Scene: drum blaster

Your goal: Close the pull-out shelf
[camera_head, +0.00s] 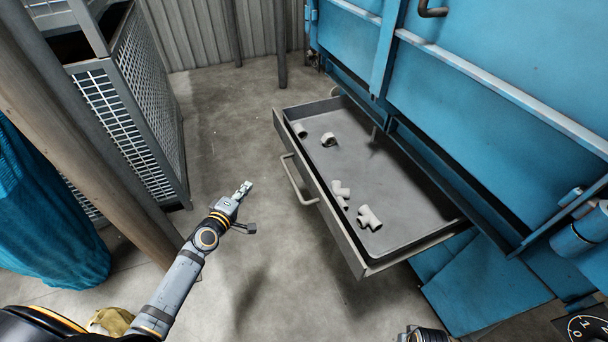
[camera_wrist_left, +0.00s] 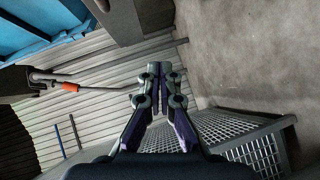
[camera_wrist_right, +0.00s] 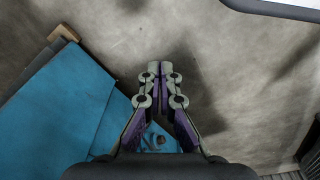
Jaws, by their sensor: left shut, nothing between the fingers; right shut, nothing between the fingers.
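The grey pull-out shelf (camera_head: 360,262) stands drawn out from the blue machine (camera_head: 500,75), with a bar handle (camera_head: 297,180) on its front. Several pale pipe fittings (camera_head: 369,217) lie in it. My left gripper (camera_head: 243,189) is shut and empty, left of the handle and apart from it. The left wrist view shows its closed fingers (camera_wrist_left: 160,70). My right gripper (camera_wrist_right: 160,72) is shut and empty over the concrete floor in the right wrist view. In the head view only a bit of my right arm shows at the bottom edge; its fingers are hidden there.
A wire mesh cage (camera_head: 130,110) and a brown post (camera_head: 85,130) stand on the left, beside a blue covered item (camera_head: 40,220). Bare concrete floor (camera_head: 235,110) lies between the cage and the shelf. A dial (camera_head: 588,328) is at the bottom right.

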